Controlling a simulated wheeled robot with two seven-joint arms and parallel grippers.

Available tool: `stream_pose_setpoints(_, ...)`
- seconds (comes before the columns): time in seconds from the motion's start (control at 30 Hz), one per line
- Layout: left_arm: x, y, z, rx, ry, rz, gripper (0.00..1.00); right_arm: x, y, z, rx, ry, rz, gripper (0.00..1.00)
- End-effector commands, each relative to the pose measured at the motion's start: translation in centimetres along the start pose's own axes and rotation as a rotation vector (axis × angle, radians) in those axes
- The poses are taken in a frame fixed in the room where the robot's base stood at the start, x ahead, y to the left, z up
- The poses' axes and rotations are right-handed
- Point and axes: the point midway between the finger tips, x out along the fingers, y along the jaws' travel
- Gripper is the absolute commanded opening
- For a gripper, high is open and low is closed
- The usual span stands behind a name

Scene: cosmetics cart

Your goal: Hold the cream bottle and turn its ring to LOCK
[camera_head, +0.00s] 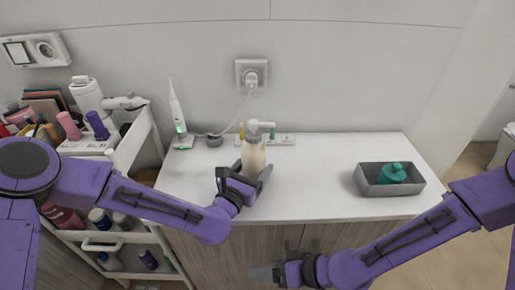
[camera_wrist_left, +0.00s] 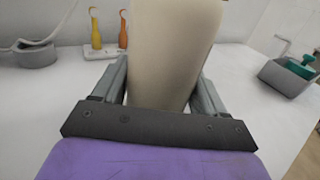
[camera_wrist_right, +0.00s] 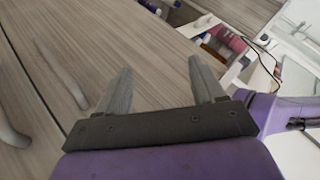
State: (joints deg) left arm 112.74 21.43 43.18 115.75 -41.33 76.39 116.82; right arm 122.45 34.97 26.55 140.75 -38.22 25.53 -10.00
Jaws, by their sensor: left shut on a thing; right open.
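The cream bottle (camera_head: 254,157) stands upright on the white counter, with a white pump top (camera_head: 254,130) above it. My left gripper (camera_head: 250,178) is shut around the bottle's body from the front. In the left wrist view the bottle (camera_wrist_left: 172,45) fills the space between the two fingers (camera_wrist_left: 160,88). Its ring and top are outside that view, and the ring's setting is too small to read in the head view. My right gripper (camera_head: 265,273) is open and empty, low in front of the cabinet. The right wrist view shows its fingers (camera_wrist_right: 160,85) apart with nothing between them.
An electric toothbrush (camera_head: 177,110) stands at the back left. A loaded cart (camera_head: 140,132) is at left. The counter between bottle and tray is clear.

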Motion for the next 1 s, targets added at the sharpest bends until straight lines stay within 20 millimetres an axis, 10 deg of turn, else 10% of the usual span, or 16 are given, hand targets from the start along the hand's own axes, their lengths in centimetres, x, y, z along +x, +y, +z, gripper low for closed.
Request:
stream_pose_setpoints(0.37,0.0,0.0,0.1,0.0,-0.002,0.0,0.25,-6.0,-3.4,-8.1,-0.396,-0.046,0.054,0.68)
stream_pose_setpoints(0.7,0.0,0.0,0.1,0.0,-0.002,0.0,0.25,-11.1,-5.1,-19.5,-0.673,0.49,-0.036,0.68)
stream_pose_setpoints(1.0,0.0,0.0,0.1,0.0,-0.001,0.0,0.25,-14.3,-4.8,-23.9,-0.771,0.749,0.0,0.68)
